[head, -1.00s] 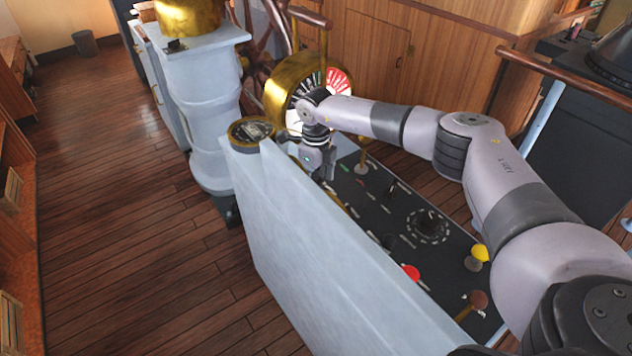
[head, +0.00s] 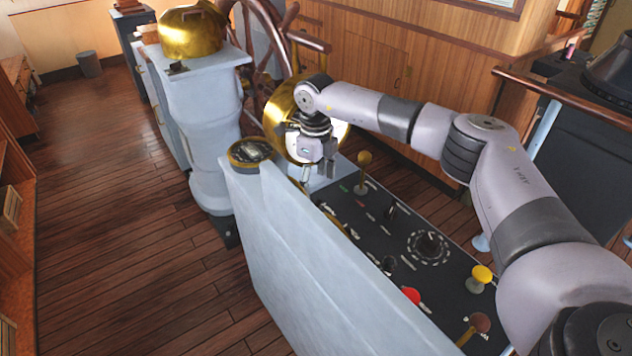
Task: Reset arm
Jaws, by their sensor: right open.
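My right arm comes in from the right, and my right gripper (head: 325,172) hangs over the far end of the black control panel (head: 345,200). The gripper points down with its fingers apart, and nothing shows between them. It is close to the brass telegraph dial (head: 283,128), whose face is mostly hidden behind my wrist. The panel carries a brass-topped lever (head: 364,160), a round dial knob (head: 429,243), a red button (head: 411,296), a yellow knob (head: 481,275) and a brown knob (head: 479,323). My left gripper is not in view.
A pale grey console wall (head: 290,260) stands along the panel's left side. A grey pedestal with a brass cover (head: 190,32) and a wooden ship's wheel (head: 262,40) stand behind. A wooden rail (head: 565,95) is at the right. The wooden floor at left is clear.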

